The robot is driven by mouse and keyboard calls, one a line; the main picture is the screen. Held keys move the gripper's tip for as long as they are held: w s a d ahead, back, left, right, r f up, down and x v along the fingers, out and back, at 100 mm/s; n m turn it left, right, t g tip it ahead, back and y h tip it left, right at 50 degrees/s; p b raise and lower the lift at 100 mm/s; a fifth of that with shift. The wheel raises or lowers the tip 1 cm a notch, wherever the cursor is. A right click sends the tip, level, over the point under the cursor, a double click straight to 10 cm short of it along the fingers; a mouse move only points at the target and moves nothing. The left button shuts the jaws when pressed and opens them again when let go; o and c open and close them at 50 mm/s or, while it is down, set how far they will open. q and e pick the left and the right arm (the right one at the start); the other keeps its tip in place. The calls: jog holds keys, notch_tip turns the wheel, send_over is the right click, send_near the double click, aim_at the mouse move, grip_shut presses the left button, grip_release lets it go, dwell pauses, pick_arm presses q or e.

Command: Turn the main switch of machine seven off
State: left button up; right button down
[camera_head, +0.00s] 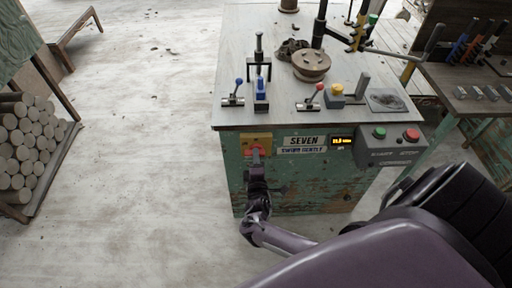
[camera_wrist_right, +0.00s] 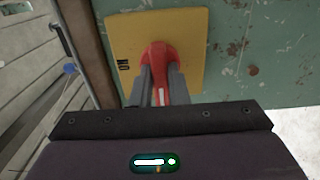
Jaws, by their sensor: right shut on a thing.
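The main switch is a red rotary handle (camera_head: 255,149) on a yellow plate (camera_head: 246,138), on the front of the green cabinet, left of the label SEVEN (camera_head: 301,141). My right gripper (camera_head: 257,157) is at the switch, shut on the handle. In the right wrist view, the red handle (camera_wrist_right: 157,60) sits between the two grey fingers (camera_wrist_right: 159,88), with a pale mark along it. The yellow plate (camera_wrist_right: 195,55) shows the letters ON at its left side. Any OFF marking is hidden or out of view. My left gripper is not in view.
A grey box with a green button (camera_head: 379,133) and a red button (camera_head: 411,135) is on the cabinet's right. A lit display (camera_head: 342,141) is beside the label. Small levers (camera_head: 234,93) and clamps stand on the bench top (camera_head: 233,55). Stacked logs (camera_head: 25,140) are at left; floor between is clear.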

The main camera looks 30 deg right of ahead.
dwell(0.4)
jog(key=c, duration=1.4)
grip_release()
jog(key=shift+a, duration=0.1)
jog(key=v, duration=0.7)
jog(key=shift+s, duration=0.4)
jog(key=shift+a+f, duration=0.15)
